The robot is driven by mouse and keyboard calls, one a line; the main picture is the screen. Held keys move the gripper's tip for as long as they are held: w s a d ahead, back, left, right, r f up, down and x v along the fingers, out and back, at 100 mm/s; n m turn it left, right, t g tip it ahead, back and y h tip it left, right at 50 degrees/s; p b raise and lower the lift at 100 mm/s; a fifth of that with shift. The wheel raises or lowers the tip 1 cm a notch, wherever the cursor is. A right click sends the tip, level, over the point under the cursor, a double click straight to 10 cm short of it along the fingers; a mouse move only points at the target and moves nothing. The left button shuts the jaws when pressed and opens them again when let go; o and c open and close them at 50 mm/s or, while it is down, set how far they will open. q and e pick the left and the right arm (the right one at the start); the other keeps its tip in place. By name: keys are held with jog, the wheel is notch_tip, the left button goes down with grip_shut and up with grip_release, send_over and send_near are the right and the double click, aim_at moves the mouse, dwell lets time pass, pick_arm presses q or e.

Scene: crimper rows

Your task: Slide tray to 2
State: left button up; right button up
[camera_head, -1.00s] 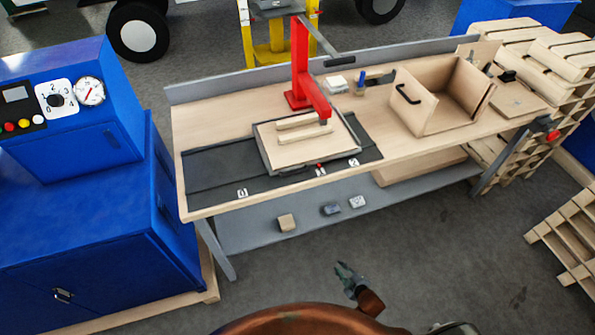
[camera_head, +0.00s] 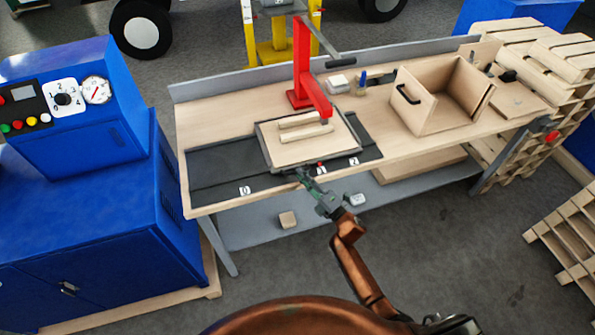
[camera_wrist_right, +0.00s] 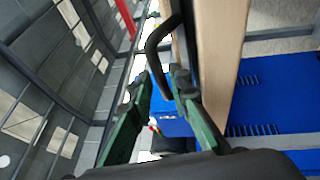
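The tray (camera_head: 276,152) is a pale wooden board in a dark frame, with raised wooden strips on top. It lies on a dark track (camera_head: 215,167) on the bench. White labels along the track's front read 0 (camera_head: 244,190), apparently 1 (camera_head: 322,170) and 2 (camera_head: 354,161). A small red mark (camera_head: 320,164) at the tray's front edge is beside the middle label. My right gripper (camera_head: 303,178) is at the tray's front edge, left of that mark. In the wrist view its green fingers (camera_wrist_right: 160,84) are apart, with a dark curved handle (camera_wrist_right: 158,50) between them; contact is unclear. My left gripper is out of view.
A red press (camera_head: 303,70) rises behind the tray, its arm reaching over it. An open wooden box (camera_head: 425,110) stands to the right. A blue cabinet (camera_head: 100,215) stands left. Small blocks lie on the lower shelf (camera_head: 245,230). Pallets (camera_head: 570,240) stand at the right.

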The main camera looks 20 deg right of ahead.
jog(key=shift+x, duration=1.25)
jog(key=shift+c, duration=0.4)
grip_shut()
jog(key=shift+f, duration=0.1)
